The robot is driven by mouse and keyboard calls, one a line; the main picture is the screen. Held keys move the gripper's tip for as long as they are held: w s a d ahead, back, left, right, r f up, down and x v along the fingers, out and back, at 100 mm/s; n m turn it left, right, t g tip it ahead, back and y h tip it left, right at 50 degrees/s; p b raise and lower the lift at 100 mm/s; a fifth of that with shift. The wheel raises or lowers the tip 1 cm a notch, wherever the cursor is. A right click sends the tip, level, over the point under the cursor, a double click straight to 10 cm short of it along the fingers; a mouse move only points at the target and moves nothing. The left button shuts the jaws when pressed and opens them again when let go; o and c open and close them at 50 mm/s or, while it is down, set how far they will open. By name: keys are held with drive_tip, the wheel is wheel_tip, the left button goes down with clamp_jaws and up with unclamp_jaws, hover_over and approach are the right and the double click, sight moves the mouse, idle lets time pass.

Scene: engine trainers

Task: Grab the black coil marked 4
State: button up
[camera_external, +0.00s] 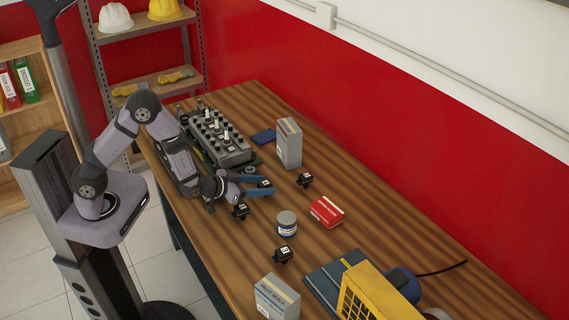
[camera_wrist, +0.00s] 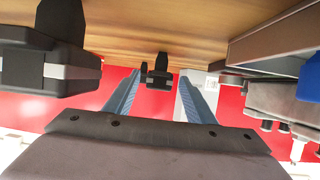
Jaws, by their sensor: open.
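My gripper (camera_external: 262,185) is low over the table with its two blue fingers apart and pointing toward the red wall. A small black coil (camera_external: 265,182) shows at the fingertips. In the wrist view, a black coil (camera_wrist: 160,72) shows between the open fingers (camera_wrist: 153,92); contact cannot be told. Another black coil (camera_external: 240,211) stands beside my gripper; it seems to be the large one at the left of the wrist view (camera_wrist: 48,68). More black coils stand farther right (camera_external: 305,180) and nearer the front (camera_external: 283,255). Their white labels are too small to read.
The grey engine block (camera_external: 215,138) stands beside my gripper on the table (camera_external: 380,255). A grey-white box (camera_external: 288,143), blue item (camera_external: 263,136), red box (camera_external: 327,211), round tin (camera_external: 287,223), valve box (camera_external: 277,298) and yellow machine (camera_external: 370,295) stand around. The wood beyond the red box is clear.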

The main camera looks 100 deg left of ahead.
drive_tip(key=shift+w+a+f+p, duration=0.1)
drive_tip(key=shift+w+a+p, duration=0.3)
drive_tip(key=shift+w, duration=0.05)
drive_tip(key=shift+p+x, duration=0.6)
drive_tip(key=shift+x, duration=1.4)
drive_tip(key=c, duration=1.2)
